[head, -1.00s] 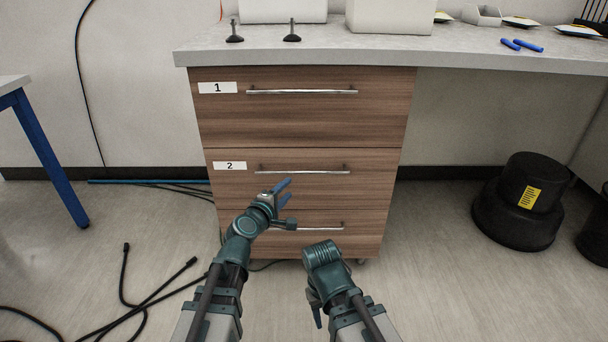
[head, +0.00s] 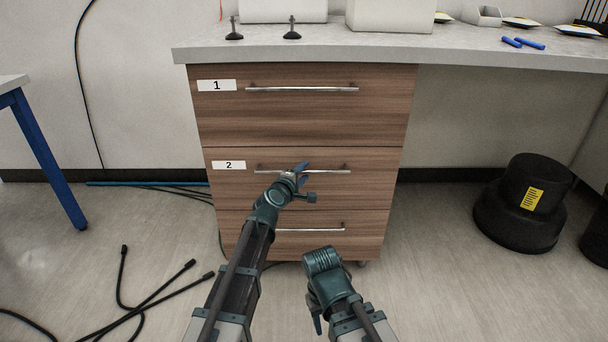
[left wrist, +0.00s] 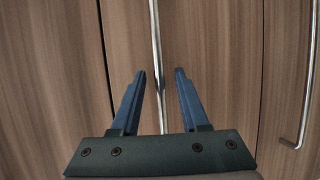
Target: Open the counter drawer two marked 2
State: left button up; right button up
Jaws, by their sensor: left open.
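Drawer two (head: 377,187) is the middle wooden drawer of the counter, with a white label 2 (head: 229,165) at its upper left. It looks shut. Its silver bar handle (head: 262,170) runs across near the top, partly hidden by my left gripper (head: 302,168). In the left wrist view, the handle (left wrist: 154,40) runs between the two open blue fingers (left wrist: 159,75) of that gripper, which does not close on it. My right arm is folded low in front of the cabinet, and I cannot make out its jaws.
Drawer 1 (head: 300,120) with its handle (head: 302,89) is above, and a lower drawer with a handle (head: 325,227) is below. Black cables (head: 130,300) lie on the floor at left. A black stepped stool (head: 520,205) stands at right. The floor before the cabinet's right side is clear.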

pick_arm(q)
jog(key=shift+w+d, duration=0.1)
jog(key=shift+w, duration=0.2)
jog(key=shift+c, duration=0.2)
grip_shut()
dwell(1.2)
